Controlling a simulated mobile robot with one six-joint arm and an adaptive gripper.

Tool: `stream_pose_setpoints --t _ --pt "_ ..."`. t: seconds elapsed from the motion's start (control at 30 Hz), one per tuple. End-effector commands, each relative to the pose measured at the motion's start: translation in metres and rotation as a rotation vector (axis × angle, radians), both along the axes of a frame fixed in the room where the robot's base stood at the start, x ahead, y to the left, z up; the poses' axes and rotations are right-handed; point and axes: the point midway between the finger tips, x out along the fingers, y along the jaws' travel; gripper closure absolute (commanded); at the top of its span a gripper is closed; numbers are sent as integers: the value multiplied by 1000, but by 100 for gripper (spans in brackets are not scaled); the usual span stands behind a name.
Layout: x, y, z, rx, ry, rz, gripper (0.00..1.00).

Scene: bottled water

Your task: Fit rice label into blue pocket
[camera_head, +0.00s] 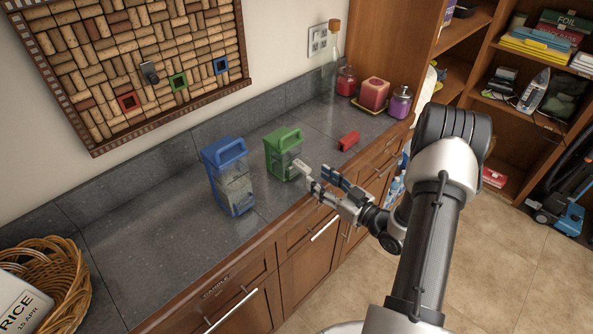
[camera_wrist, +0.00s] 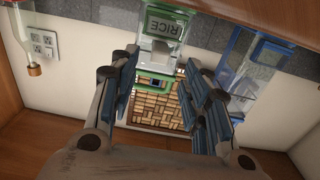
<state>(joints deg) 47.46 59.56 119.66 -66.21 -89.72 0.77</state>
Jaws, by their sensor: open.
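The rice label (camera_wrist: 165,25) is a pale card marked RICE, upside down in the wrist view, on the front of the green-lidded clear container (camera_head: 282,152). The blue-lidded clear container (camera_head: 230,180) stands to its left on the counter. A blue frame, seemingly the blue pocket (camera_wrist: 270,50), shows on its front in the wrist view; I see no card in it. My gripper (camera_head: 314,172) is open and empty, just in front of the green container. In the wrist view its fingers (camera_wrist: 162,65) spread either side of that container. Its front is partly hidden in the head view.
A wicker basket (camera_head: 75,268) at the left holds a white item (camera_head: 20,300) marked RICE 15 APR. A red block (camera_head: 348,141), jars (camera_head: 400,102) and a red candle (camera_head: 374,93) lie right. A cork board (camera_head: 130,60) hangs above.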

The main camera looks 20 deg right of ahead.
Motion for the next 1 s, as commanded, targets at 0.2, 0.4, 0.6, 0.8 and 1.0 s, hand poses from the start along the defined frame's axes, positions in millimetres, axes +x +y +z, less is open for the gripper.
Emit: stream_pose_setpoints --t 0.2,0.4,0.6,0.8,1.0 --pt "19 6 0 -1 0 -1 57" --pt "41 15 -1 -3 -2 3 57" --pt "64 23 -1 -2 -1 1 57" --pt "68 23 0 -1 1 -2 57" --pt "68 23 0 -1 1 -2 65"
